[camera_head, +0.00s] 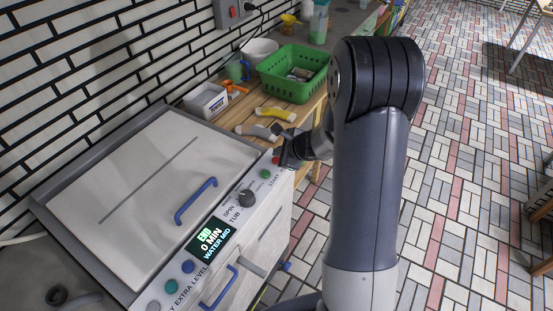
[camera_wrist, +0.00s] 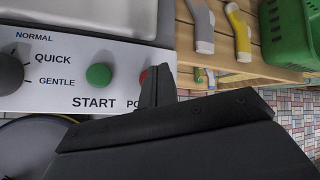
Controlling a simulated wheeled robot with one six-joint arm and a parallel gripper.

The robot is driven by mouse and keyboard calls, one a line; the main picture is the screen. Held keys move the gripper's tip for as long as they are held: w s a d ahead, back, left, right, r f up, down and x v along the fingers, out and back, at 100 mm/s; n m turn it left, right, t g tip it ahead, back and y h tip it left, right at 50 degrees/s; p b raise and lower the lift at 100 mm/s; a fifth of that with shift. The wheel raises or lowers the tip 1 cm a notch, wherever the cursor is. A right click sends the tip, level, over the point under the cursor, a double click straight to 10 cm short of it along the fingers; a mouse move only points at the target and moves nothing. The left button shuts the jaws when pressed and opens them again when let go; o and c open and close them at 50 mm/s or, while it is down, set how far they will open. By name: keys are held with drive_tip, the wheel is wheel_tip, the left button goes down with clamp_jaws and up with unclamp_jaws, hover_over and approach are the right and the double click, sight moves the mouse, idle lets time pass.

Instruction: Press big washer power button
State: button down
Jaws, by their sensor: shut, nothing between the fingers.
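The big washer (camera_head: 150,175) has a pale top lid and a sloped control panel. Its red power button (camera_head: 276,160) is at the panel's far right end. In the wrist view the power button (camera_wrist: 143,76) is partly covered by my gripper, and its label shows only as "PO". The green start button (camera_head: 265,174) is beside it and shows fully in the wrist view (camera_wrist: 99,75). My gripper (camera_head: 284,158) is shut and empty, right at the power button; its fingertips (camera_wrist: 160,76) overlap the button's right side. I cannot tell whether they touch it.
The washer display (camera_head: 211,240) reads END, 0 MIN, WATER MID. A dark knob (camera_head: 247,198) and blue lid handle (camera_head: 196,201) are on the washer. Behind it, a wooden table (camera_head: 290,115) holds a green basket (camera_head: 292,75), a white box (camera_head: 206,100) and socks. Tiled floor lies right.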

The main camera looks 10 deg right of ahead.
idle(0.7)
drive_tip(key=shift+f+b, duration=0.45)
drive_tip(key=shift+b, duration=0.2)
drive_tip(key=shift+f+b, duration=0.4)
drive_tip(key=shift+b, duration=0.1)
idle(0.4)
drive_tip(key=shift+r, duration=0.1)
drive_tip(key=shift+r+p, duration=0.65)
drive_tip(key=shift+r, duration=0.15)
wheel_tip(320, 180, up, 5)
drive_tip(key=p, duration=0.4)
drive_tip(key=shift+f, duration=0.2)
idle(0.6)
